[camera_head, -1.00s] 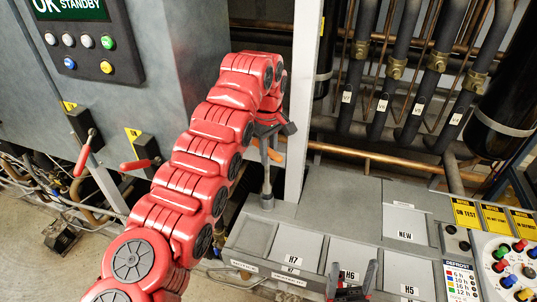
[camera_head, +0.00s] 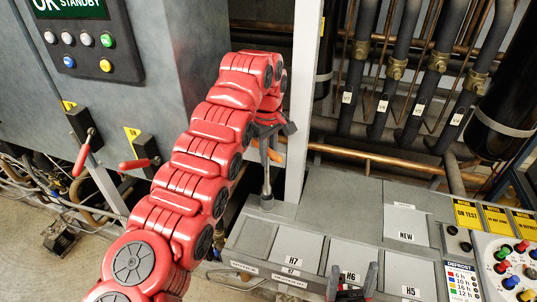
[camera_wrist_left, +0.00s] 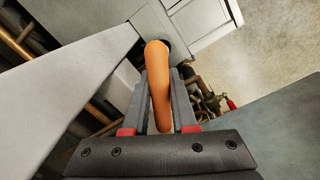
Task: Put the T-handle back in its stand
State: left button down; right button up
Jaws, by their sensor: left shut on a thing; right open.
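My left gripper (camera_head: 268,152) is shut on the orange bar of the T-handle (camera_wrist_left: 158,95), which lies between its two fingers in the left wrist view. In the head view only a little orange shows beside the fingers. A grey upright post (camera_head: 267,188) is below the gripper, ending in a small round foot at the console's back left corner. I cannot tell how much of it is handle shaft and how much is stand. In the wrist view a dark round shape shows behind the orange end. My right gripper (camera_head: 352,284) is open and empty at the lower edge.
A pale upright column (camera_head: 304,100) stands close to the right of my left gripper. The grey console (camera_head: 345,215) has labelled lids and a button panel (camera_head: 513,268). Black pipes with valves (camera_head: 385,75) stand behind. A grey cabinet (camera_head: 170,60) with red levers is at left.

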pick_arm(q)
jog(key=shift+f+b, duration=1.7)
jog(key=shift+f, duration=0.1)
jog(key=shift+f+b, duration=1.4)
jog(key=shift+f, duration=0.2)
jog(key=shift+f+b, duration=0.25)
jog(key=shift+b, duration=0.1)
jog(key=c, duration=0.6)
grip_release()
jog(key=shift+c, duration=0.2)
jog(key=shift+r, duration=0.1)
